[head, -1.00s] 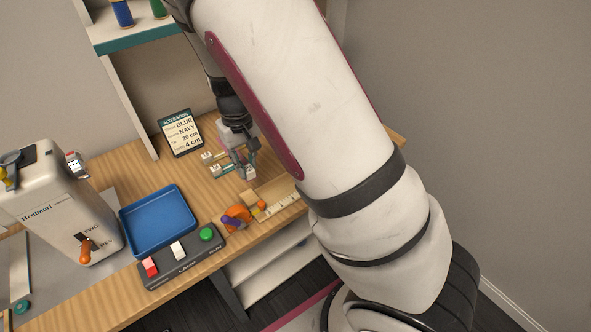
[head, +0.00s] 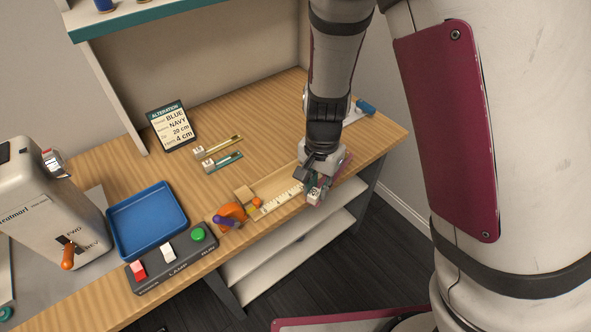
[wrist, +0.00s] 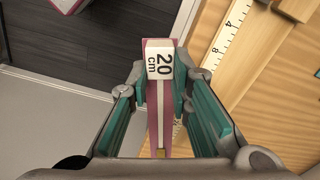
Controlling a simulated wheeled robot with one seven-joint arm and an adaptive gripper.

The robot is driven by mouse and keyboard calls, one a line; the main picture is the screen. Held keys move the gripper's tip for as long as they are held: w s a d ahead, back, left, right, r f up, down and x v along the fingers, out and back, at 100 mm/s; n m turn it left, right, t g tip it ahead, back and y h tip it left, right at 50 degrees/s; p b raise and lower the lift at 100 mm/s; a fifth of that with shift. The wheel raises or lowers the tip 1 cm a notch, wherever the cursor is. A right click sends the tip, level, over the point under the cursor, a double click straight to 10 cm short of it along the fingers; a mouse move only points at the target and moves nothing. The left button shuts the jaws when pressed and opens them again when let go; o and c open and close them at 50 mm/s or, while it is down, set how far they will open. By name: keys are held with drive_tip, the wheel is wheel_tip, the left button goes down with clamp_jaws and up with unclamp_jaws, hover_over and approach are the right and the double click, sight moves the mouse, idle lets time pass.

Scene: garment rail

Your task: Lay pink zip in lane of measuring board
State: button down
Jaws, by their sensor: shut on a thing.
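My gripper (head: 316,180) is shut on the pink zip (wrist: 157,130) and holds it by the table's front edge, near the right end of the measuring board. The zip's white tag, reading 20 cm (wrist: 160,62), faces my wrist camera between the two teal-lined fingers (wrist: 165,90). In the head view the tag (head: 314,196) hangs below the fingers, and some pink shows beside them. The measuring board (head: 283,184) has a printed ruler strip (head: 280,203) and a wooden block (head: 243,193) at its left end. My gripper hides the board's right end in the head view.
Two other tagged zips, one yellowish (head: 222,146) and one teal (head: 222,162), lie behind the board. An orange tape dispenser-like object (head: 232,213) stands left of it. A blue tray (head: 148,205), button box (head: 170,262) and order card (head: 172,124) are further left. A blue-handled tool (head: 364,106) lies back right.

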drive_tip(key=s+a+f+m, duration=0.2)
drive_tip(key=s+a+m, duration=0.1)
drive_tip(key=s+a, duration=0.1)
drive_tip(key=b, duration=0.2)
hover_over(272, 182)
drive_tip(key=shift+f+m, duration=0.3)
drive_tip(key=shift+f, duration=2)
drive_tip(key=c, duration=1.5)
unclamp_jaws()
drive_tip(key=shift+f, duration=0.1)
drive_tip(key=shift+o, duration=0.2)
wheel_tip(272, 182, up, 12)
drive_tip(key=shift+p, duration=0.4)
